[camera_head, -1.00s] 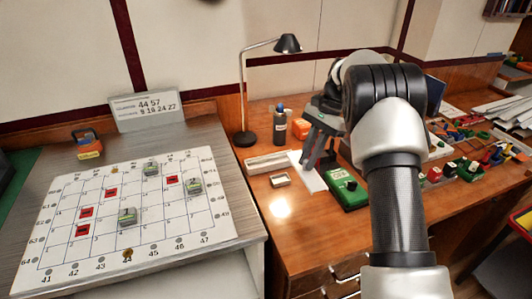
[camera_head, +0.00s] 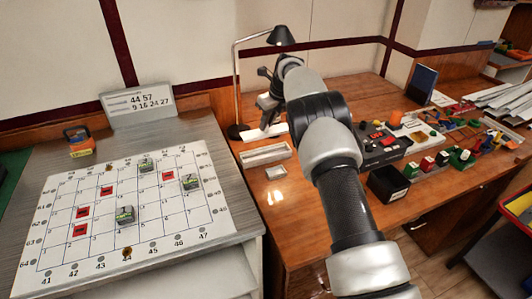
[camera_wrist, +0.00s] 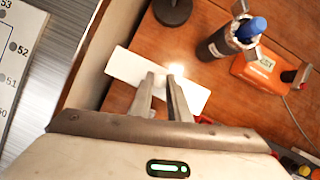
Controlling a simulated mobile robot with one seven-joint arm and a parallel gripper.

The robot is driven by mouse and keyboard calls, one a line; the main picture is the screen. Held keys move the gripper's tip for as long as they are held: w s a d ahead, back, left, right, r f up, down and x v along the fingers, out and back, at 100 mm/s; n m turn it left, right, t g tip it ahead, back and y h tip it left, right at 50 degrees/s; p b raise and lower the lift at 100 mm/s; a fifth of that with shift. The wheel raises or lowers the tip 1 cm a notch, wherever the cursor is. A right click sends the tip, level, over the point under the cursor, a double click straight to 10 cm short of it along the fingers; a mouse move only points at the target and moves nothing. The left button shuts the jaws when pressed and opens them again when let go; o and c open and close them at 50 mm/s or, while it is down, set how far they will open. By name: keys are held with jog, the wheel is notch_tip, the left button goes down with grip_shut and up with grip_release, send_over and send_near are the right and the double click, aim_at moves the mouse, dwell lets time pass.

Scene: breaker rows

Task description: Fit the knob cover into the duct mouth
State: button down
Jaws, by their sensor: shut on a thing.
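My gripper (camera_head: 264,85) is at the back of the wooden desk, near the lamp. In the wrist view its two fingers (camera_wrist: 162,78) point over a white sheet, with a narrow gap between them. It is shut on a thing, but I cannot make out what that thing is. I cannot pick out the knob cover for sure in either view. I cannot identify the duct mouth either.
A lamp (camera_head: 238,131) stands behind my gripper. A blue-capped bottle (camera_wrist: 228,40) and an orange box (camera_wrist: 262,69) stand to the right in the wrist view. A long tray (camera_head: 265,155) and a small tray (camera_head: 276,172) lie in front. Left is a gridded board (camera_head: 100,245).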

notch_tip(320, 180, down, 10)
jog(key=shift+r+b, duration=0.2)
jog(key=shift+b, duration=0.4)
jog(key=shift+f, duration=0.15)
jog(key=c, duration=1.7)
grip_release()
